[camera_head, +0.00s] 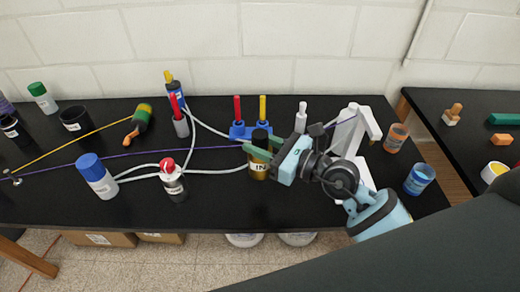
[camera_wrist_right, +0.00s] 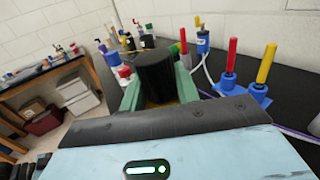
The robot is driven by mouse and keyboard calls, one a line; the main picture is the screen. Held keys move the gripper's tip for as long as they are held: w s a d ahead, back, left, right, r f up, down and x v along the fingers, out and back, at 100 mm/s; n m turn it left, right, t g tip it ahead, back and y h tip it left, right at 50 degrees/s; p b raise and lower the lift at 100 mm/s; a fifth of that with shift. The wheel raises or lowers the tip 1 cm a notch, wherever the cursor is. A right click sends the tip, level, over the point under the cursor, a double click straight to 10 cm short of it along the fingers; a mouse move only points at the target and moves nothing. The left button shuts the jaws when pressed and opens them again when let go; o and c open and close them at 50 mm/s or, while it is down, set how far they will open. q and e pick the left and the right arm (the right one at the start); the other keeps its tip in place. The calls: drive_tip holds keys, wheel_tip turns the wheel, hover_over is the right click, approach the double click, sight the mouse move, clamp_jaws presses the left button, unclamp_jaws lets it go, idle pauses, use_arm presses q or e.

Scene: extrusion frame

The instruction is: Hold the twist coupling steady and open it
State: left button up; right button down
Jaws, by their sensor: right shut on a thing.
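A short cylinder with a black top and an amber, labelled lower part (camera_head: 259,171) stands upright on the black bench. A white hose reaches its left side. I cannot tell for sure that it is the twist coupling. My right gripper (camera_head: 260,150) has its green fingers on both sides of the black top and is shut on it. In the right wrist view the same dark cylinder (camera_wrist_right: 156,75) sits between the fingers (camera_wrist_right: 158,90). Part of it is hidden by the fingers. My left gripper is not in view.
A blue valve block (camera_head: 239,131) with red and yellow handles stands just behind. A red-topped bottle (camera_head: 173,183) and a blue-capped bottle (camera_head: 100,180) stand left. A white stand (camera_head: 350,130) and small jars are right. Hoses and cords cross the bench.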

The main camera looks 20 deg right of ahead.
drive_tip(key=c, duration=1.6)
unclamp_jaws()
drive_tip(key=shift+c, duration=0.2)
clamp_jaws()
drive_tip(key=s+d+m+t+h, duration=0.2)
drive_tip(key=s+d+h, duration=0.1)
drive_tip(key=d, duration=0.4)
drive_tip(key=shift+s+d+f+m, duration=0.3)
drive_tip(key=shift+s+d, duration=0.05)
drive_tip(key=shift+s, duration=0.25)
drive_tip(key=w+a+f+n+g+y, duration=0.2)
drive_tip(key=a+n+g+y, duration=0.5)
drive_tip(key=a, duration=0.9)
drive_tip(key=shift+n+g+y, duration=0.4)
drive_tip(key=shift+n+g, duration=0.1)
drive_tip(key=shift+g, duration=0.5)
